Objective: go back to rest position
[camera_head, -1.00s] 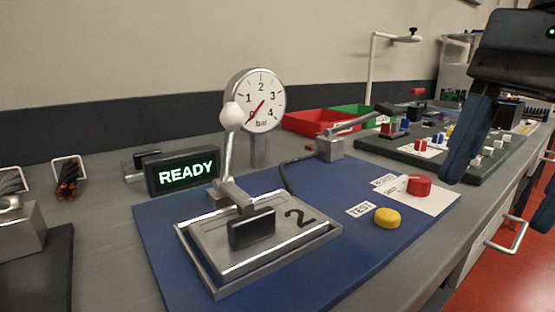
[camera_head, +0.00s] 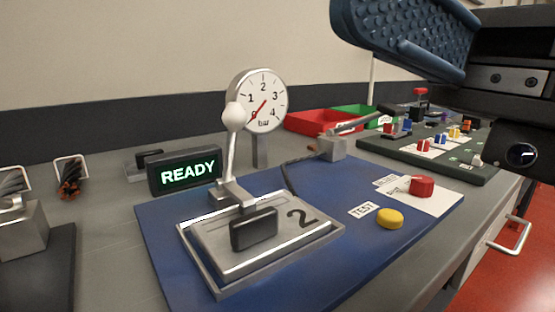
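My gripper (camera_head: 410,40) is large and close to the camera at the upper right. One blue finger with a textured, studded pad reaches to the left, high above the bench. A dark body of my arm lies to its right. The second finger cannot be made out, so the opening does not show. No object is seen in the gripper.
Below stands a blue mat (camera_head: 165,240) with a clamp plate marked 2 (camera_head: 300,240), a white-knobbed lever (camera_head: 233,118), a yellow button (camera_head: 389,218) and a red knob (camera_head: 421,187). Behind are a READY display (camera_head: 187,172), a pressure gauge (camera_head: 262,98) and a red bin (camera_head: 310,121).

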